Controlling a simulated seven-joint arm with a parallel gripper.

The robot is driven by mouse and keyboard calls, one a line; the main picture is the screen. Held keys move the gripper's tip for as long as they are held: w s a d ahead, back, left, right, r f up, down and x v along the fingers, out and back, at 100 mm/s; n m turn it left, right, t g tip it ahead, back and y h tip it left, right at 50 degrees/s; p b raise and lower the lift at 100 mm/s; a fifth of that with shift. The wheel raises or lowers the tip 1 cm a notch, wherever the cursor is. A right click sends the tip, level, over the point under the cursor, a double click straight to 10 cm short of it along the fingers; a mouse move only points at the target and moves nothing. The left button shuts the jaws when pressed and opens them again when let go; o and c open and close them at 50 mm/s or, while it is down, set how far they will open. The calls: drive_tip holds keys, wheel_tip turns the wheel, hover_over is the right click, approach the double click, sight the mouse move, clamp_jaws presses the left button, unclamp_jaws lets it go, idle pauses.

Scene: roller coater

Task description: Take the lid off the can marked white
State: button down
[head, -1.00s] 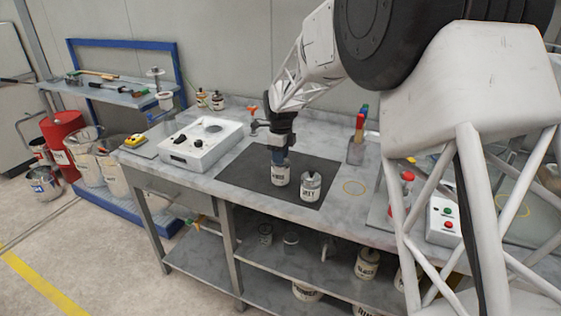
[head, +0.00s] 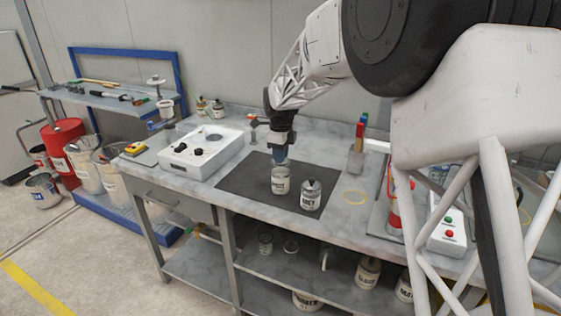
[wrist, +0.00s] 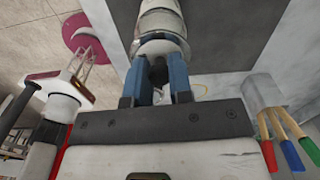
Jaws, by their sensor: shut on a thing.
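The can (head: 280,183) stands upright on the dark mat; its label is too small to read surely, but it is the one under my gripper. My gripper (head: 280,158) points straight down over its top. In the wrist view my blue fingers (wrist: 158,82) are shut on the dark knob of a pale lid (wrist: 160,47). The pale can body (wrist: 161,19) shows just beyond the lid. How wide a gap there is between lid and can I cannot tell. A second can (head: 311,197), apparently marked grey, stands close to the right with its dark-knobbed lid on.
The dark mat (head: 240,181) has free room left of the cans. A white box with knobs (head: 202,152) stands left. A holder with coloured-handled tools (head: 356,158) stands right, behind a yellow ring (head: 355,197). More cans (head: 367,272) sit on the shelf below.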

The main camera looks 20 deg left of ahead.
drive_tip(key=s+d+r, duration=0.1)
drive_tip(key=s+d, duration=0.8)
drive_tip(key=s, duration=0.3)
drive_tip(key=shift+s+d, duration=0.25)
drive_tip(key=shift+s, duration=0.15)
drive_tip(key=shift+r, duration=0.1)
drive_tip(key=shift+w, duration=0.1)
idle(0.4)
drive_tip(key=w+a+f, duration=0.1)
drive_tip(key=w+a, duration=0.3)
drive_tip(key=w, duration=1)
drive_tip(key=w+a+f, duration=0.2)
drive_tip(key=w+a, duration=0.1)
drive_tip(key=w, duration=1)
drive_tip(key=shift+w+a+m, duration=0.3)
drive_tip(key=shift+w+a, duration=0.05)
drive_tip(key=shift+f, duration=3.1)
